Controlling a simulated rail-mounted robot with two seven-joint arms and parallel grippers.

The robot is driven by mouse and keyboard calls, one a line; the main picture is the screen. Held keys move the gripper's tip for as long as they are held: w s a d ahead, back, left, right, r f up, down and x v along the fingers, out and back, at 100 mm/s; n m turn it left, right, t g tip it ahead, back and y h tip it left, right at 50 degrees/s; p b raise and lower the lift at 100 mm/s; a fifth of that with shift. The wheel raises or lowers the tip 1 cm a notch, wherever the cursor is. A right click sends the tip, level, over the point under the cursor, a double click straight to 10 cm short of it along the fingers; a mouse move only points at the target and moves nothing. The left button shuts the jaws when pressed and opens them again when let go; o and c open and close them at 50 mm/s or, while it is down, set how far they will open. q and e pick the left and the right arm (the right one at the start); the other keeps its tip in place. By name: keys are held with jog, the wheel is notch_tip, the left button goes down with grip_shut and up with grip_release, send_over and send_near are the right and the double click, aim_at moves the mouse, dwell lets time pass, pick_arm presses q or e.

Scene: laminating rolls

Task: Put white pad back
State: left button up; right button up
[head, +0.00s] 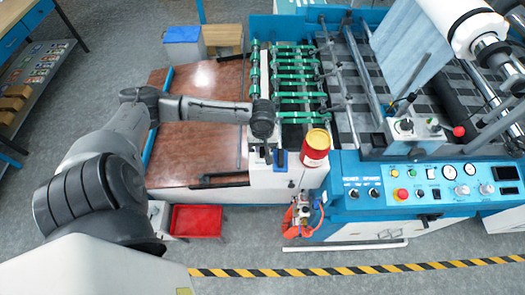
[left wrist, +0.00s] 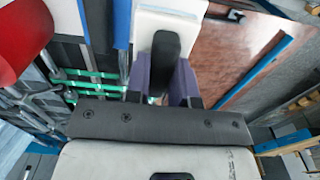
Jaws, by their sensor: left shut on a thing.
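My left gripper (head: 264,148) points down over the white left housing of the laminating machine, beside the blue piece. In the left wrist view its purple-grey fingers (left wrist: 174,84) are close together, with a dark rounded piece between them. The white pad (left wrist: 170,24) appears to be the pale block just beyond this dark piece. Its grip point is hidden, and I cannot clearly separate the pad from the white housing. In the head view the arm and gripper cover this spot. My right gripper is not in view.
A red and yellow can (head: 316,148) stands on the housing just right of the gripper. Green rollers (head: 296,77) lie behind it. A brown board (head: 195,150) is to the left. A red tray (head: 197,221) is on the floor. The control panel (head: 420,185) is at right.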

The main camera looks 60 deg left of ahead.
aim_at(263, 152)
pick_arm(q)
jog(key=shift+f, duration=2)
jog(key=o, duration=0.8)
